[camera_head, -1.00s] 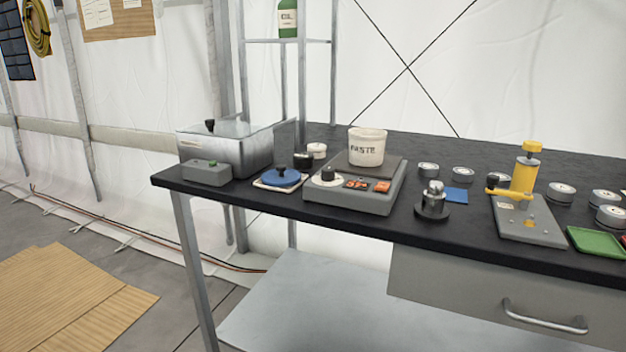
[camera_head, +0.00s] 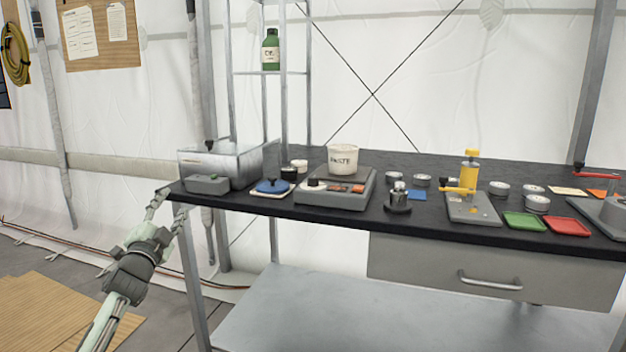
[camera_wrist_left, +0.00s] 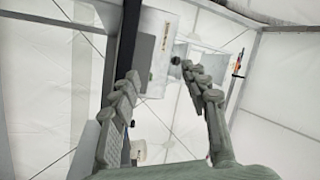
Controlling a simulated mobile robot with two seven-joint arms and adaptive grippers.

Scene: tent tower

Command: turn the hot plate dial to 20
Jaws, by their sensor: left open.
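The hot plate (camera_head: 331,199) is a grey box near the left part of the black bench. Its dial (camera_head: 316,184), dark on a white disc, sits at the left of its front face, beside small orange-red displays. A white pot labelled paste (camera_head: 342,159) stands on the hot plate's top. My left gripper (camera_head: 166,208) is open and empty at the bench's left end, well to the left of the dial. In the left wrist view its open fingers (camera_wrist_left: 165,90) show with nothing between them. My right gripper does not show.
A steel bath (camera_head: 235,165) with a grey control box (camera_head: 207,185) stands at the bench's left end, between my left gripper and the hot plate.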

